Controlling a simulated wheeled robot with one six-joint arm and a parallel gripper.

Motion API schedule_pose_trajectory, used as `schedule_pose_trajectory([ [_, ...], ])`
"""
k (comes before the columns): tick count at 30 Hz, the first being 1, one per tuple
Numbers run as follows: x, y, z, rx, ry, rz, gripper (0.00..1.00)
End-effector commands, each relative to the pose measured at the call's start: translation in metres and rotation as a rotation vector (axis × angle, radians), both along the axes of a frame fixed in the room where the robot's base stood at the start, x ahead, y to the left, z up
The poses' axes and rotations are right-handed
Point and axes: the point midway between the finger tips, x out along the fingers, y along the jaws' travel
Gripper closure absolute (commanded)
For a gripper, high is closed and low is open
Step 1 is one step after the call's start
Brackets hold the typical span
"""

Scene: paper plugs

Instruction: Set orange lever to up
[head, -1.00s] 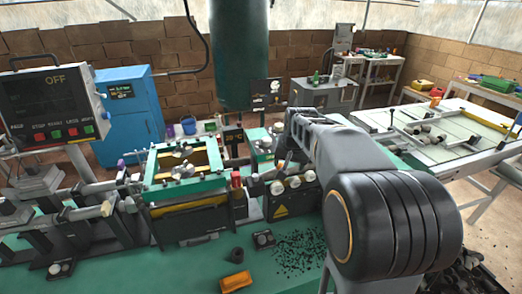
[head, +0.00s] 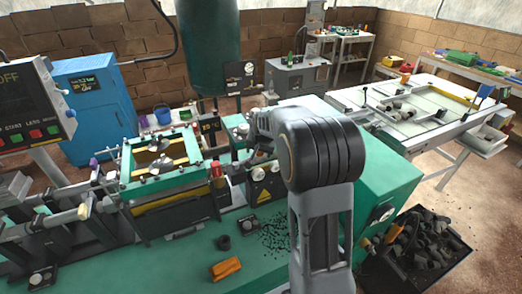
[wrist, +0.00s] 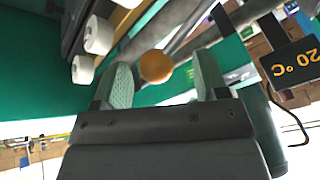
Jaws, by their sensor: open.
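The orange lever shows as a round orange knob (wrist: 155,66) in the wrist view, seen nearly end-on. Its shaft is mostly hidden, so I cannot tell its position. My gripper (wrist: 163,80) is open, with its two pale green fingers on either side of the knob in the picture. The knob appears beyond or between the fingertips; I see no clear contact. In the head view my arm reaches to the green machine and hides the gripper and the lever.
White knobs (wrist: 98,35) on a dark panel sit close to the left finger in the wrist view; they also show in the head view (head: 258,173). A temperature sign (wrist: 292,64) is at the right. An orange block (head: 225,268) and black granules (head: 274,240) lie on the green bench.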

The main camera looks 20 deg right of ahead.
Motion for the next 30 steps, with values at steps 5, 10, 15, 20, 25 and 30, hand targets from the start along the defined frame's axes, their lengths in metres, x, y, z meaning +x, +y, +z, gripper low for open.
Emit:
schedule_pose_trajectory([
  [5,0.005,-0.001,-0.012,0.001,0.001,0.0,0.33],
  [10,0.007,-0.002,-0.015,-0.001,-0.001,0.0,0.33],
  [15,0.007,-0.002,-0.015,0.0,-0.001,-0.001,0.33],
  [20,0.007,-0.002,-0.015,0.0,-0.001,-0.001,0.44],
  [25,0.007,-0.002,-0.015,0.0,-0.001,-0.001,0.6],
  [30,0.006,-0.002,-0.015,0.0,0.001,-0.001,0.76],
])
